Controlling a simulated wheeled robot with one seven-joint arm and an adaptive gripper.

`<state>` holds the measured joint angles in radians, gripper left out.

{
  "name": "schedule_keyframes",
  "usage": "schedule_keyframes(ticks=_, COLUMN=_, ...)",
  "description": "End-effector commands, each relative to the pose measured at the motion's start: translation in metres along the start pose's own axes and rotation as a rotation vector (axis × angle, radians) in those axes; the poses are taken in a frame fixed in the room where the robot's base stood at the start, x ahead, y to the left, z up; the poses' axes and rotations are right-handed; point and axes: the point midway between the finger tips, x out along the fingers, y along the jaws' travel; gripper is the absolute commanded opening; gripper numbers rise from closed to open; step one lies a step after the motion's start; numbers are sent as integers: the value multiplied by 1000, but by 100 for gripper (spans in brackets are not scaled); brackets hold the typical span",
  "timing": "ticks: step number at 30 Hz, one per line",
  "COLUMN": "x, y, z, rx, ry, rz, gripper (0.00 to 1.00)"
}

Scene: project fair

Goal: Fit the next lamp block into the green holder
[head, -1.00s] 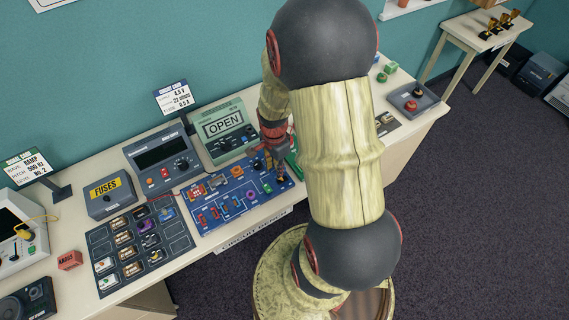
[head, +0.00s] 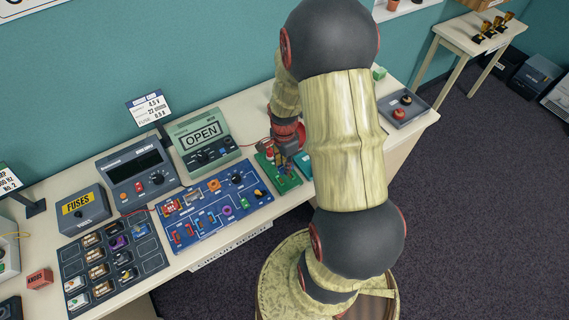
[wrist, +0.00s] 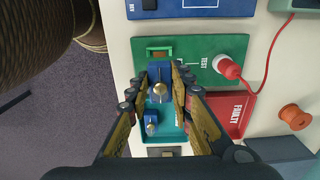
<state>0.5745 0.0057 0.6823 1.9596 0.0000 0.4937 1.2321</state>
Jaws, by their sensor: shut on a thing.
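My gripper (wrist: 160,95) is shut on a lamp block (wrist: 159,77), a blue block with a round gold-coloured bulb on top. In the wrist view it appears over the near edge of the green TEST board (wrist: 215,46), just below a green holder (wrist: 159,53) with a brownish slot. The block looks apart from the holder; its height above the board is unclear. A second blue block (wrist: 151,127) with a lamp lies in the teal tray (wrist: 179,133) beneath the fingers. In the head view my gripper (head: 287,166) is at the green board (head: 281,183); the held block is indistinct.
A red plug (wrist: 228,68) with a cable stands on the green board. The red FAULTY tray (wrist: 236,107) and an orange spool (wrist: 294,117) lie to its right. In the head view the blue circuit board (head: 190,233) and the OPEN meter (head: 182,132) stand to the left.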

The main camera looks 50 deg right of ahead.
Motion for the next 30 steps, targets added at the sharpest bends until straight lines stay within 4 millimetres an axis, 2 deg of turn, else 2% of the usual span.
schedule_keyframes(ticks=3, x=14, y=0, z=0, rx=0, ry=0, rz=1, gripper=0)
schedule_keyframes(ticks=15, x=46, y=0, z=0, rx=0, ry=0, rz=0, gripper=0)
schedule_keyframes(ticks=30, x=48, y=0, z=0, rx=0, ry=0, rz=0, gripper=0)
